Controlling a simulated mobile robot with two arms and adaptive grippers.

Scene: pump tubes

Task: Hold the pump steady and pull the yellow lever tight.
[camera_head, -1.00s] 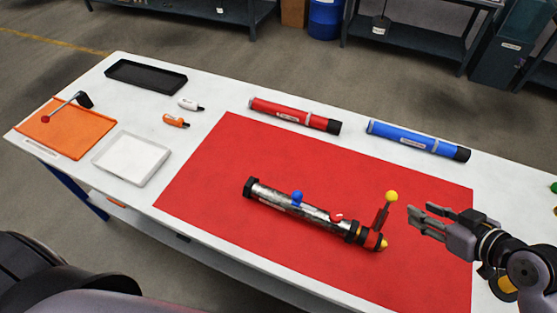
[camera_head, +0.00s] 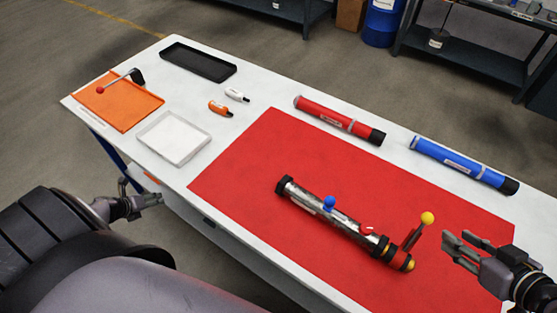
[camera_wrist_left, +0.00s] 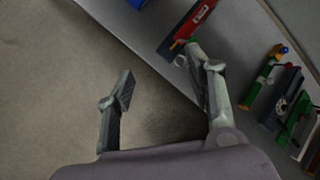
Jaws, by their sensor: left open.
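The pump (camera_head: 335,216) is a silver tube with black end collars, a blue knob and a red knob. It lies on the red mat (camera_head: 262,150). The yellow lever (camera_head: 418,232), a dark stick with a yellow ball tip, stands up at its right end. My right gripper (camera_head: 462,250) is open and empty just right of the lever, apart from it. My left gripper (camera_head: 152,199) is beside the table's front edge, far left of the pump. In the left wrist view its fingers (camera_wrist_left: 160,90) are spread with nothing between them.
A red tube (camera_head: 338,119) and a blue tube (camera_head: 463,163) lie behind the mat. A white tray (camera_head: 174,138), black tray (camera_head: 198,61) and orange tray (camera_head: 118,100) stand at the left. White and orange small items (camera_head: 220,108) lie between. The mat left of the pump is clear.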

